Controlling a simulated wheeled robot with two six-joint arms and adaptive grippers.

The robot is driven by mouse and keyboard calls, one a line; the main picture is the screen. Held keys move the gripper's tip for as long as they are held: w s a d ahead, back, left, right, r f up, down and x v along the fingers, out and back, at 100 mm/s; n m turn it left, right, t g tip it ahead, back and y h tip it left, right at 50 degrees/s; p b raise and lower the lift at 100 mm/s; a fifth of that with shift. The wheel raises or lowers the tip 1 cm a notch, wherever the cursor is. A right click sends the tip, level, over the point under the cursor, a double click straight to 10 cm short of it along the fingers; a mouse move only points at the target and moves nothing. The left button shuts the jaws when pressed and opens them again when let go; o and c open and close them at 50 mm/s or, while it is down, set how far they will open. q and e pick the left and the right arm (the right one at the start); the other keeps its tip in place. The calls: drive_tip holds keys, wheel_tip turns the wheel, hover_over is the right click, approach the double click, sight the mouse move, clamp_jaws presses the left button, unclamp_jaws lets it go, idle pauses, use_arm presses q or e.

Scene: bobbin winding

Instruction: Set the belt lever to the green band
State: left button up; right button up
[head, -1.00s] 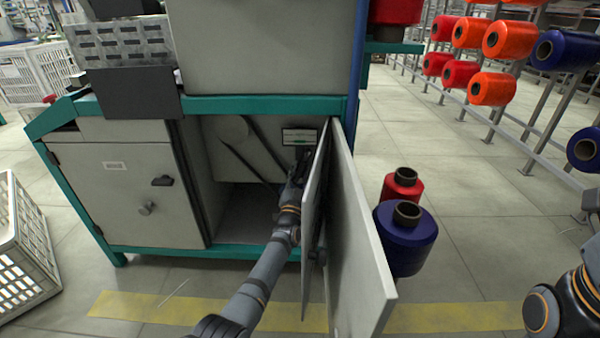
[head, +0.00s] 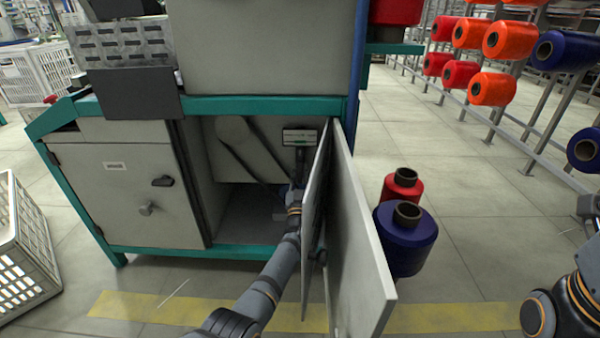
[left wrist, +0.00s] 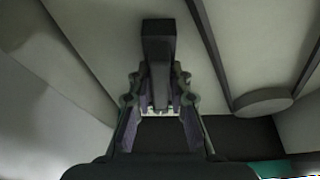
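The belt lever (left wrist: 158,45) shows in the left wrist view as a dark bar with a blocky end. It lies between the two fingers of my left gripper (left wrist: 158,82), which are apart with gaps beside the bar; firm contact is not visible. In the head view my left gripper (head: 297,186) is inside the open machine bay, partly hidden by the door. I cannot read the lever's position against the band. My right gripper (head: 589,206) is cut off at the right edge.
An open door (head: 355,240) stands close to the right of my left arm. The bay's teal frame (head: 235,251) runs below. Blue (head: 405,240) and red (head: 402,186) bobbins stand beyond the door. A white crate (head: 25,245) is at left.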

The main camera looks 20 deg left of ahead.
use_arm(q)
drive_tip(key=shift+o, duration=1.4)
drive_tip(key=v, duration=0.7)
drive_tip(key=shift+s, duration=0.25)
drive_tip(key=shift+f, duration=0.1)
